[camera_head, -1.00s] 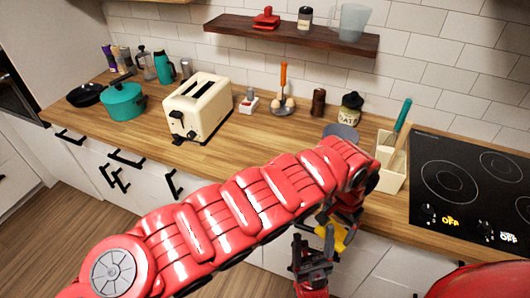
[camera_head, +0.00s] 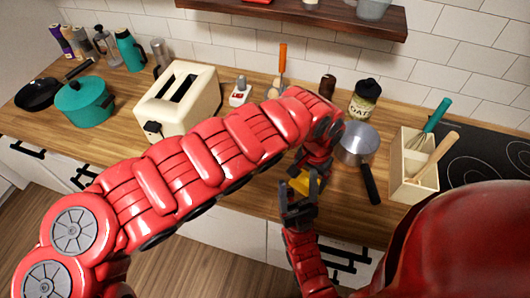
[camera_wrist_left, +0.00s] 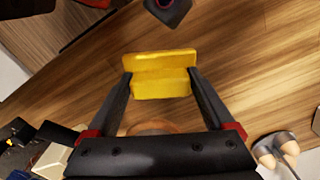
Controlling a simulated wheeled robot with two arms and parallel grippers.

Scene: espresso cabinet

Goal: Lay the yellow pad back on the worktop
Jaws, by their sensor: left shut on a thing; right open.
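The yellow pad (camera_head: 299,184) is held between the fingers of my left gripper (camera_head: 306,180), near the front edge of the wooden worktop (camera_head: 240,185). In the left wrist view the pad (camera_wrist_left: 160,82) spans both fingertips, with worktop wood behind it. I cannot tell whether it touches the wood. My right gripper (camera_head: 299,203) is open and empty, just in front of the pad and very close to it. My left arm hides part of the worktop.
A saucepan (camera_head: 358,146) with its dark handle toward the front and a utensil box (camera_head: 413,170) stand right of the pad. Behind are a jar (camera_head: 364,98) and a cream toaster (camera_head: 182,100). A teal pot (camera_head: 83,102) stands at left.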

